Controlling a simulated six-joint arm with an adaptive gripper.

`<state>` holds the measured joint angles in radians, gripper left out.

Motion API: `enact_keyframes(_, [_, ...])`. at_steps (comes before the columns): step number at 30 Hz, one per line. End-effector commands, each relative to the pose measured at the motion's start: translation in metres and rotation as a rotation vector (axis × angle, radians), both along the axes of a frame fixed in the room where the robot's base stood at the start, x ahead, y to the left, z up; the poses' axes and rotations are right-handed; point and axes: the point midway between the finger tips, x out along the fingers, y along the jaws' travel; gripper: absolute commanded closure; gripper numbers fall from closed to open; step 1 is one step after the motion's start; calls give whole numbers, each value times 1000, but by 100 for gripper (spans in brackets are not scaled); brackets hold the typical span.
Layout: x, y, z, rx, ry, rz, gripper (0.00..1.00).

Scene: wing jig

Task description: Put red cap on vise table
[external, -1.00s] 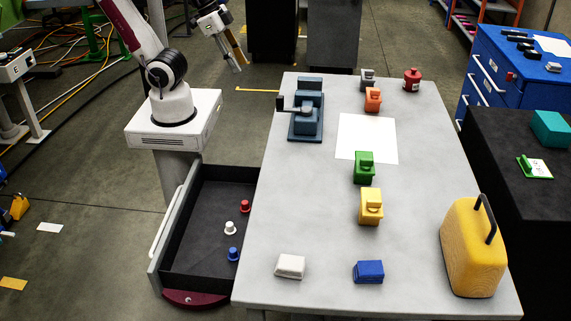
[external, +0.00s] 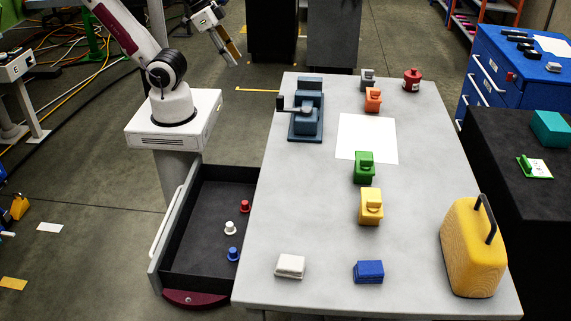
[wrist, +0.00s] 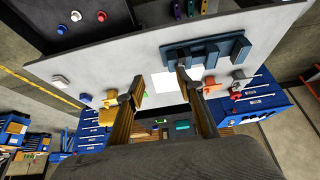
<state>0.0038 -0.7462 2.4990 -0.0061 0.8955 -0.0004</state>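The red cap (external: 245,206) lies in the open dark drawer at the left side of the grey vise table (external: 310,190). It also shows at the top left of the wrist view (wrist: 101,16). A dark blue vise (external: 307,112) stands at the table's far left corner. My gripper (external: 232,57) is up beyond the table's far left side, well away from the cap. In the wrist view my gripper (wrist: 160,84) has its two fingers spread apart with nothing between them.
A white cap (external: 230,228) and a blue cap (external: 233,254) share the drawer (external: 190,240) with the red one. Several coloured blocks, a red container (external: 411,80), a white sheet (external: 367,137) and a yellow case (external: 473,250) are on the table. The table's near middle is partly clear.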

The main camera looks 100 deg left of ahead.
Motion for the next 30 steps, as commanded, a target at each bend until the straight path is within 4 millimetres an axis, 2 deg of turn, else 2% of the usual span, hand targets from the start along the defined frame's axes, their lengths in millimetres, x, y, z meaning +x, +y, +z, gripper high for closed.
enact_keyframes(5, [13,-18,1,-49,-10,-21,64])
enact_keyframes(8, [26,-38,3,-103,-21,-38,64])
enact_keyframes(18, [80,-131,11,-355,-51,-69,64])
enact_keyframes(30, [127,-236,8,-603,-38,7,64])
